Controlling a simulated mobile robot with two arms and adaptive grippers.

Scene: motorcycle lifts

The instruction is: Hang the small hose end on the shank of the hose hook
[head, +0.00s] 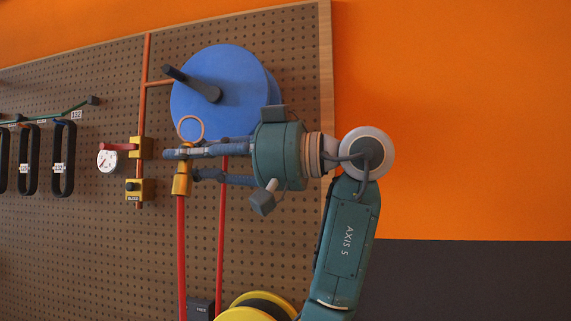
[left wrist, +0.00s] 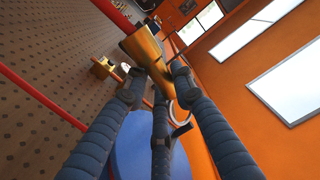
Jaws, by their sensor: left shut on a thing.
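The small hose end is a gold fitting (head: 181,184) with an orange ring (head: 190,128) on top and a red hose (head: 181,250) hanging below. My left gripper (head: 183,163) is shut on this fitting, which is about upright. The left wrist view shows the gold fitting (left wrist: 147,50) between the dark ribbed fingers (left wrist: 156,82), with the ring (left wrist: 181,127) beside it. A dark grey peg (head: 190,82), seemingly the hook's shank, juts from the blue disc (head: 235,85). The ring is below the peg in the head view and apart from it; their depth gap is unclear. My right gripper is out of view.
The pegboard (head: 75,230) carries a red pipe with yellow blocks (head: 140,190), a white gauge (head: 107,161) and black handles (head: 63,160) to the left. A yellow reel (head: 245,313) is at the bottom. The orange wall (head: 460,110) right of the board is bare.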

